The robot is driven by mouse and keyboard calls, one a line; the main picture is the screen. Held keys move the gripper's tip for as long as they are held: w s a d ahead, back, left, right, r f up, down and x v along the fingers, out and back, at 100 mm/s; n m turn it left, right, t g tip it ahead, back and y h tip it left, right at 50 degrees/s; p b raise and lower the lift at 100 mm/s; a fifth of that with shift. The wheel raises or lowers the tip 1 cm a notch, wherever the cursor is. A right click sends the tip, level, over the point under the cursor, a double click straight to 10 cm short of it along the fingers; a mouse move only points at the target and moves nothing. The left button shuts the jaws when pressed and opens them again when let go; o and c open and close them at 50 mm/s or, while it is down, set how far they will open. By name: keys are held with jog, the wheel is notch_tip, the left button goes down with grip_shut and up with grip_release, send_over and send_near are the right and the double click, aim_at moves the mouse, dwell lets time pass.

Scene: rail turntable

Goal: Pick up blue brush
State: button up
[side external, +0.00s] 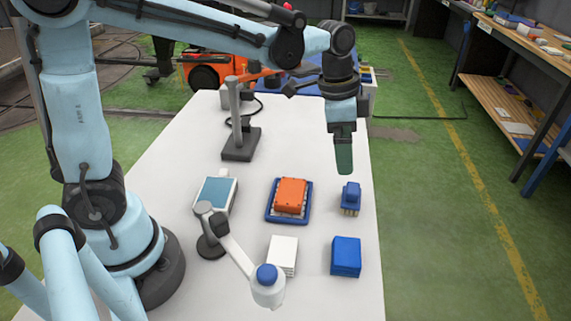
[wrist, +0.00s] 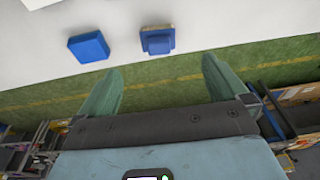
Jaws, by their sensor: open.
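The blue brush (side external: 351,198) stands near the right edge of the white table, with its tan bristles down. It also shows in the wrist view (wrist: 157,41) at the upper middle, just beyond my fingertips. My gripper (side external: 344,172) points down and hangs above the table, close to the brush and slightly behind it in the side view. In the wrist view my gripper (wrist: 162,70) has its two green fingers wide apart, with nothing between them. My gripper does not touch the brush.
A blue block (side external: 346,257) sits in front of the brush. An orange block (side external: 290,195) lies in a blue tray (side external: 269,216) to the left. A white stack (side external: 283,254), a flat screen-like device (side external: 217,194) and a dark stand (side external: 240,146) are on the table (side external: 180,155).

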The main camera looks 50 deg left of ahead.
aim_at(353, 187)
jog(key=shift+m+g, duration=0.3)
jog(key=shift+m, duration=0.2)
jog(key=shift+w+d+f, duration=0.4)
jog(key=shift+f, duration=1.75)
jog(key=shift+w+d+f, duration=0.45)
jog(key=shift+f, duration=1.75)
jog(key=shift+w+d+f, duration=0.4)
jog(key=shift+f, duration=1.75)
jog(key=c, duration=1.1)
